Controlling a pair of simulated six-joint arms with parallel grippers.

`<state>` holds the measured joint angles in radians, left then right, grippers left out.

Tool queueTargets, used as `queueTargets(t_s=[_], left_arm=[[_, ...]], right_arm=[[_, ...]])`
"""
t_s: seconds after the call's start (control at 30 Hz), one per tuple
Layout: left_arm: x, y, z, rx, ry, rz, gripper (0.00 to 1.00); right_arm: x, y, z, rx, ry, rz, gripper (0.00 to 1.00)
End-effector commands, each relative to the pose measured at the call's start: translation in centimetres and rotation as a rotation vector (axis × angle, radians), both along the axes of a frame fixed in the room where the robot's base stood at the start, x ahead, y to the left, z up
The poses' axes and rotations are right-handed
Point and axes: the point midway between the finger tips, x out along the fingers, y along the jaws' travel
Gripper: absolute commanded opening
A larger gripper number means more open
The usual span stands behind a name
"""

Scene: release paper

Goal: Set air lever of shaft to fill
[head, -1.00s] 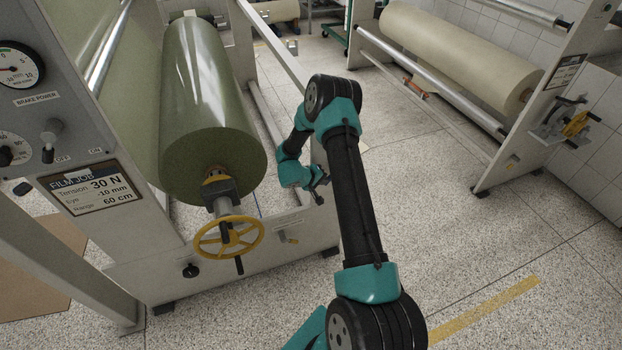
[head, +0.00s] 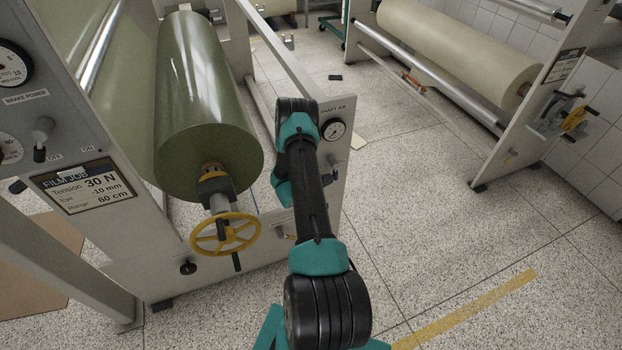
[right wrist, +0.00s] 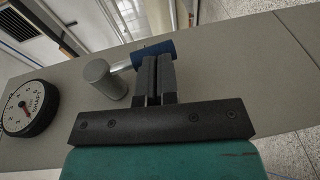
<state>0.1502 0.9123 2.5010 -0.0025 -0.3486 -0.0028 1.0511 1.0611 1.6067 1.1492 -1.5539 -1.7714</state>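The shaft air gauge (head: 335,129) is on the end panel of the roll stand, just right of my right arm in the head view. It also shows at the left of the right wrist view (right wrist: 30,108). Beside it there is the lever, with a grey round pivot (right wrist: 104,82) and a blue grip (right wrist: 152,50). My right gripper (right wrist: 157,64) has its fingers together, a thin gap between them, and its tips at the blue grip, overlapping it in view. Whether they touch it I cannot tell. In the head view my arm hides these fingers. My left gripper is out of view.
A green film roll (head: 205,110) with a yellow handwheel (head: 226,234) is left of my arm. A control panel (head: 60,150) stands at far left. A beige roll (head: 455,45) is on another stand at upper right. The floor between the stands is largely open.

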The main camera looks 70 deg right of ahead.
Motion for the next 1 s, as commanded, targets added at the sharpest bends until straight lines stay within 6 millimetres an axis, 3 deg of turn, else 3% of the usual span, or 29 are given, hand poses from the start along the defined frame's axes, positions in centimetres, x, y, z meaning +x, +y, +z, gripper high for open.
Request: queueTargets(t_s=[0.5, 1.0], left_arm=[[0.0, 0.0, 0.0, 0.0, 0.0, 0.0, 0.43], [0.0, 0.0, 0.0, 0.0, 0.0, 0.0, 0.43]], right_arm=[[-2.8, -2.3, -0.6, 0.001, -0.002, -0.003, 0.0], [-3.9, -3.3, -0.2, 0.002, -0.002, -0.003, 0.0]])
